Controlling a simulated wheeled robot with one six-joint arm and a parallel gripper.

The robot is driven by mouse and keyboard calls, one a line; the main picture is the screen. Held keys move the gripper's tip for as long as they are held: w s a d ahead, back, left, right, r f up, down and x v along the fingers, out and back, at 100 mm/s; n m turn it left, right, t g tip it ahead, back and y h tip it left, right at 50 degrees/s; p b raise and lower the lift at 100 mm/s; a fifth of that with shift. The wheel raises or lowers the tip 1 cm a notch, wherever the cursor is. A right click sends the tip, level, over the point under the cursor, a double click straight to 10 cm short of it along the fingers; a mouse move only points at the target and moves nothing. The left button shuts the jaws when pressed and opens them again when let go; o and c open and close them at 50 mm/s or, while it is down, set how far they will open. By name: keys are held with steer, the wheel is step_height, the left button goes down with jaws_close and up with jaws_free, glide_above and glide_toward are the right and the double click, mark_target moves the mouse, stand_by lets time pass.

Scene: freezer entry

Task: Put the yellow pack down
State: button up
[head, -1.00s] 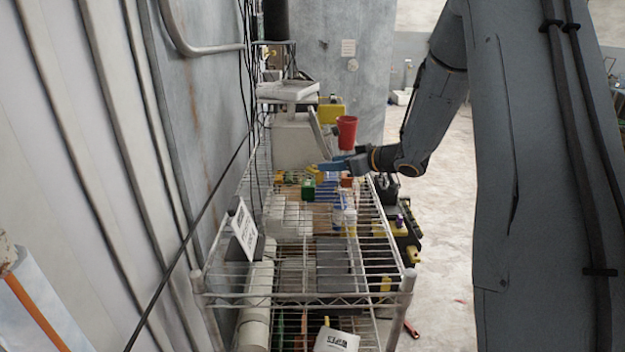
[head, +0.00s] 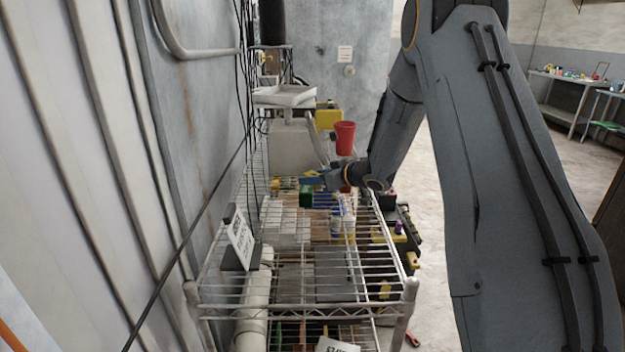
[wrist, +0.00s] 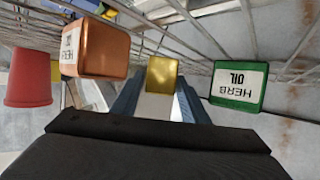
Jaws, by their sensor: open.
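The yellow pack (wrist: 161,75) shows in the wrist view between the two blue-grey fingers of my gripper (wrist: 161,100), near their tips. The fingers stand apart, open around it. Whether either finger touches the pack, I cannot tell. In the head view my gripper (head: 314,182) is low over the far part of the wire rack (head: 340,288), just beside the green herb oil tin (head: 306,197). I cannot make out the pack for certain there. In the wrist view the green tin (wrist: 238,86) is right of the fingers and an orange tin (wrist: 95,48) is left.
A red cup (head: 344,138) stands behind my gripper; it also shows in the wrist view (wrist: 28,80). A scale (head: 285,96) stands at the back, white boxes (head: 286,222) nearer. A white sign (head: 240,240) stands front left. The rack's front middle has bare wires.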

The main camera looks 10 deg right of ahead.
steer(key=shift+w+a+f, duration=0.15)
steer(key=shift+w, duration=0.1)
steer(key=c, duration=1)
steer(key=shift+o, duration=0.2)
